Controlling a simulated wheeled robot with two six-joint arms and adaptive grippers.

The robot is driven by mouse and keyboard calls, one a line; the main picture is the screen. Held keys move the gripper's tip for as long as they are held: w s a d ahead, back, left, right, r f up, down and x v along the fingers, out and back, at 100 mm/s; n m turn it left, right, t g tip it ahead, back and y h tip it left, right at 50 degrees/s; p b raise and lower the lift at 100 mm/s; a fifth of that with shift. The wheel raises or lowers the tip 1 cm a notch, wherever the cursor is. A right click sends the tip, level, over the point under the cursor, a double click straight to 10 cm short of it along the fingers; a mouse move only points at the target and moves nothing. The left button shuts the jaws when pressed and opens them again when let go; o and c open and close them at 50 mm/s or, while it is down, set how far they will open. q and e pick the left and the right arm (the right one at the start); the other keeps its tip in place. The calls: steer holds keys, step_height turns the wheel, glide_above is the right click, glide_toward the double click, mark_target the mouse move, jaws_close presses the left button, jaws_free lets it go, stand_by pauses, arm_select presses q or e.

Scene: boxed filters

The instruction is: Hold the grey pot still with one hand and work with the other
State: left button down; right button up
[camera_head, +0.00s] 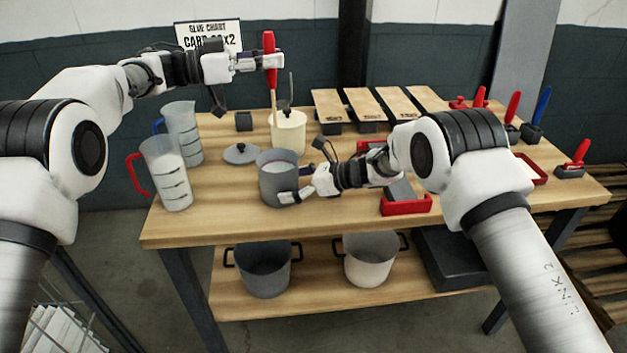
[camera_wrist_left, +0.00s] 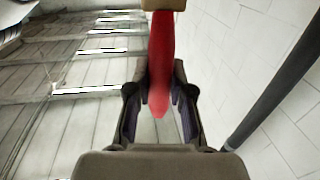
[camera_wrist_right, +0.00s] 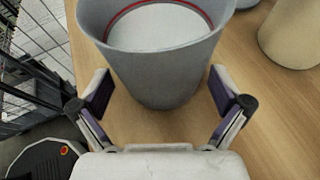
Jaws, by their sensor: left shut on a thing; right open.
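The grey pot (camera_head: 276,187) stands on the table with pale white contents inside; it also shows in the right wrist view (camera_wrist_right: 155,65). My right gripper (camera_head: 297,185) is open, its fingers on either side of the pot's lower wall, with gaps visible in the right wrist view (camera_wrist_right: 160,90). My left gripper (camera_head: 268,62) is shut on the red handle (camera_head: 269,45) of a tool, held upright above the table. The handle also shows between the left fingers in the left wrist view (camera_wrist_left: 160,65). The tool's pale lower part hangs down towards a cream pot (camera_head: 289,138); its tip is unclear.
Two clear jugs (camera_head: 170,180) stand at the left, beside a grey lid (camera_head: 241,153). A red tray (camera_head: 406,206) lies right of the pot. Pale boards (camera_head: 365,105) and red- and blue-handled tools (camera_head: 541,105) are at the back and right. Two pots stand on the lower shelf (camera_head: 320,292).

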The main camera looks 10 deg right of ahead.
arm_select(q)
steer(key=shift+d, duration=0.1)
arm_select(e)
steer(key=shift+x, duration=1.2)
steer(key=c, duration=1.4)
steer(key=shift+o, duration=0.2)
